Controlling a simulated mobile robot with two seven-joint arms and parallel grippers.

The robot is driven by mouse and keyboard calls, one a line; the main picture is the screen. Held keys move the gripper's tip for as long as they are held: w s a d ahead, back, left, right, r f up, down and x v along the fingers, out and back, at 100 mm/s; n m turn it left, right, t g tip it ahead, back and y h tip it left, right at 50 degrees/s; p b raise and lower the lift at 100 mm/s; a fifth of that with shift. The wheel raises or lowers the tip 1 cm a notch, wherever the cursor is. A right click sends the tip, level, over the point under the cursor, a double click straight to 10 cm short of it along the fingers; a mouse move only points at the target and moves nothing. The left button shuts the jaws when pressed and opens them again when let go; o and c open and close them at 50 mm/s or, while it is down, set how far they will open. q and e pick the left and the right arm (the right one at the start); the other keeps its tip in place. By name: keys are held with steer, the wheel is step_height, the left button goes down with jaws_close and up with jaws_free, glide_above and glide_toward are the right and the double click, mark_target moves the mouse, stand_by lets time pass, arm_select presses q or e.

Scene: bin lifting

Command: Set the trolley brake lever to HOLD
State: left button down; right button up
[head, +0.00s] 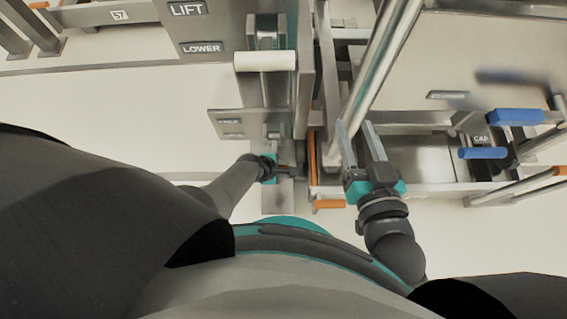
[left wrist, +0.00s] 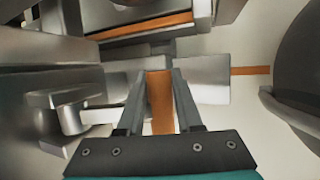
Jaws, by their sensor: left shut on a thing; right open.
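My left gripper (head: 282,170) is low in the middle of the head view, beside a grey metal bracket. In the left wrist view its fingers (left wrist: 159,85) are closed on an orange handle (left wrist: 160,108), which looks like the brake lever's grip. In the head view this handle is hard to make out behind the gripper. A grey plate (head: 228,124) with two small labels, too small to read, is just above and left of it. My right gripper (head: 356,128) is open, its fingers pointing up the picture beside a slanted metal tube; nothing shows between them.
A panel marked LIFT and LOWER (head: 190,28) stands at upper left. A white roller handle (head: 264,61) is above the left gripper. An orange strip (head: 312,160) and orange-ended part (head: 329,204) lie between the grippers. Blue handles (head: 483,153) are at right. Pale floor is clear at left.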

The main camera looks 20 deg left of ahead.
arm_select(q)
steer(key=shift+s+f, duration=0.15)
steer(key=shift+f, duration=0.15)
arm_select(e)
steer(key=shift+a+r+t, duration=0.15)
steer(key=shift+a+t, duration=0.05)
steer(key=shift+t, duration=0.2)
arm_select(q)
steer(key=c, duration=0.8)
jaws_free()
steer(key=shift+o, duration=1.1)
steer(key=shift+r, duration=0.15)
